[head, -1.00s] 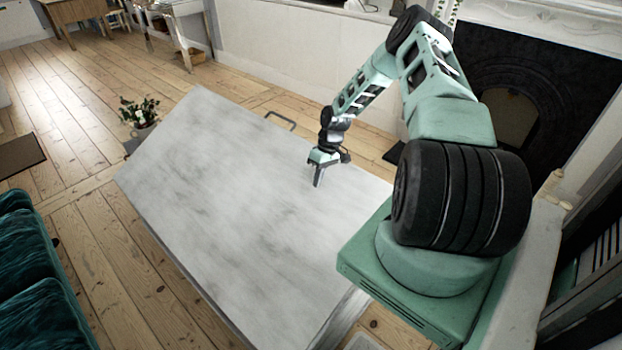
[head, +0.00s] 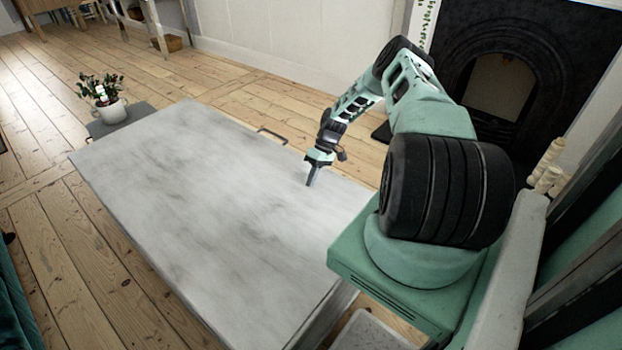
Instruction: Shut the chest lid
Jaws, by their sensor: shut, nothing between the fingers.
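The chest (head: 330,312) fills the middle of the head view, with its large pale grey, streaked lid (head: 200,210) on top. The lid looks flat and lies over the chest; no open gap shows along the near edges, and the far side is hidden. A dark handle (head: 272,134) sticks out past the lid's far edge. My gripper (head: 311,183) is shut and empty. It points down at the right part of the lid, with its tips at or just above the surface; I cannot tell whether they touch.
A potted plant (head: 108,98) stands on a dark grey slab beyond the lid's far left corner. A black fireplace (head: 510,60) is at the back right. A teal sofa (head: 14,300) is at the left edge. Bare floorboards (head: 60,240) lie open on the left.

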